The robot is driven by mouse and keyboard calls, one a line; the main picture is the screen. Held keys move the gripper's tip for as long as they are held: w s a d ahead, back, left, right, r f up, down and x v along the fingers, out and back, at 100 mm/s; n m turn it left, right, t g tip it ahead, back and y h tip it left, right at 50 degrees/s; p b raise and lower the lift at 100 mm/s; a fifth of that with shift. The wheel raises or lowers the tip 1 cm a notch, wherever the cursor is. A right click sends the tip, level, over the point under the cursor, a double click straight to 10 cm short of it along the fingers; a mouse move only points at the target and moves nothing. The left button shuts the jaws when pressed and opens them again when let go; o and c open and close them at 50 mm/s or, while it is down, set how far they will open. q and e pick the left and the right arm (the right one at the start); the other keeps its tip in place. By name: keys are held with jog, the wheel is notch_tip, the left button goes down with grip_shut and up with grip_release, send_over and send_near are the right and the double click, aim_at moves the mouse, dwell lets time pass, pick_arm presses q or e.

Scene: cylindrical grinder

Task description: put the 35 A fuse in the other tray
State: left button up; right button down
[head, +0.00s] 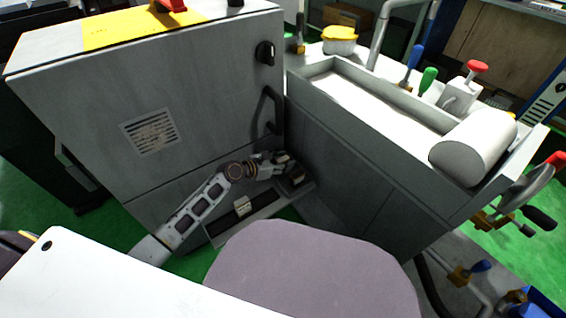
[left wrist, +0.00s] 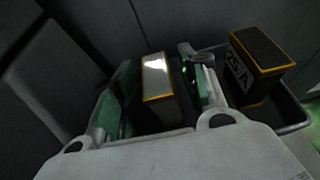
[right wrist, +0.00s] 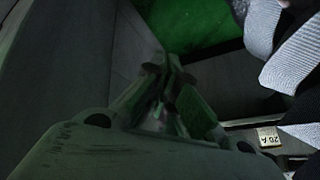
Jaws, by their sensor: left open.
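My left gripper (head: 276,163) is low at the foot of the grey machine. In the left wrist view, its fingers (left wrist: 165,90) are open on either side of a dark block-shaped fuse (left wrist: 158,80) with yellow edges and a shiny top. Its label is not readable, so I cannot tell whether it is the 35 A one. A second fuse (left wrist: 257,65), whose label appears to read 25 A, stands right of the fingers in a dark tray (left wrist: 292,115).
The grey cabinet (head: 90,90) and the machine bed's side (head: 350,150) form a corner close around the trays. A purple-grey seat-like surface (head: 310,275) is in the foreground.

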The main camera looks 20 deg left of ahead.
pick_arm(q)
jog(key=shift+r, duration=0.15)
jog(key=shift+p+v, duration=0.45)
jog(key=shift+v, duration=0.6)
jog(key=shift+p+v, duration=0.3)
jog(key=shift+v, duration=0.55)
jog(key=shift+p+v, duration=0.95)
jog(key=shift+v, duration=1.75)
jog(key=v, duration=0.2)
jog(key=shift+s+a+r+p, duration=0.1)
jog(key=shift+s+a+p, duration=0.15)
jog(key=shift+p, duration=0.1)
pick_arm(e)
notch_tip(320, 180, up, 9)
jog(key=d+g+h, duration=0.1)
jog(key=d, duration=0.1)
jog(key=shift+n+g, duration=0.3)
jog(key=shift+n, duration=0.1)
jog(key=shift+s+f, duration=0.35)
jog(key=shift+s, duration=0.1)
